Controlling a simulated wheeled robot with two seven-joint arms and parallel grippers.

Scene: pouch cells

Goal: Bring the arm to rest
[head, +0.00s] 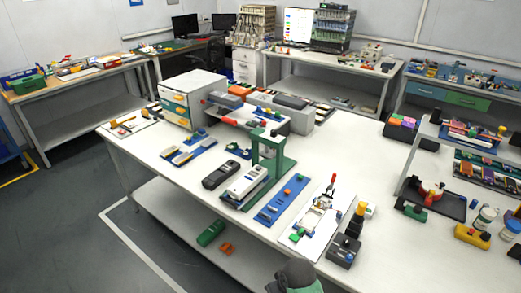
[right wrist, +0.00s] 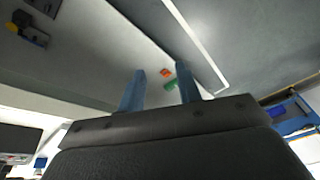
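My right gripper (right wrist: 160,69) shows in the right wrist view with its two blue fingers apart and nothing between them. The wrist view is turned, with the workbench's edge, the floor and a white floor line beyond the fingers. In the head view only a dark grey rounded part, which looks like part of my arm, shows at the bottom edge. My left gripper is in neither view. The white workbench (head: 140,150) fills the middle of the head view.
On the bench stand a green press frame (head: 283,160), a blue strip (head: 281,200), a white board with a red-handled clamp (head: 330,190) and a drawer box (head: 190,98). Green (head: 211,232) and orange (head: 228,249) parts lie on the lower shelf. Floor at left is clear.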

